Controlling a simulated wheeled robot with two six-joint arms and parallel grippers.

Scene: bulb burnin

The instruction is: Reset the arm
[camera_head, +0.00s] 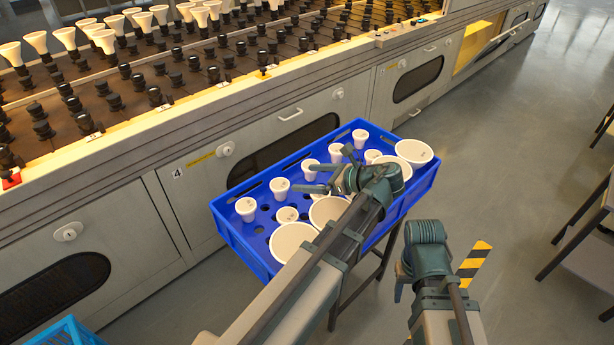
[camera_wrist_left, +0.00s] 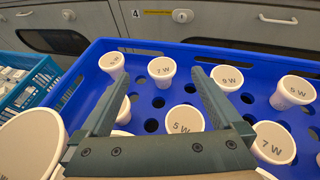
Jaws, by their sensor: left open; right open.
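My left gripper (camera_head: 313,177) is open over the blue crate (camera_head: 237,238), its fingers pointing left in the head view. In the left wrist view, the two fingers (camera_wrist_left: 160,74) stand apart with nothing held. A white bulb marked 7 W (camera_wrist_left: 162,69) shows between the fingertips, and one marked 5 W (camera_wrist_left: 184,121) shows between the fingers, lower down. Bulbs marked 9 W (camera_wrist_left: 228,77) and 5 W (camera_wrist_left: 293,92) are to the right. My right gripper (camera_head: 399,284) is open beside the crate's right side, pointing down; its fingers are partly hidden.
The crate rests on a dark-legged stand (camera_head: 335,309) and holds several small and large white bulbs. Behind it runs a long rack (camera_head: 290,128) with rows of black sockets, some bearing bulbs (camera_head: 104,40). A light-blue basket (camera_head: 66,333) is at lower left.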

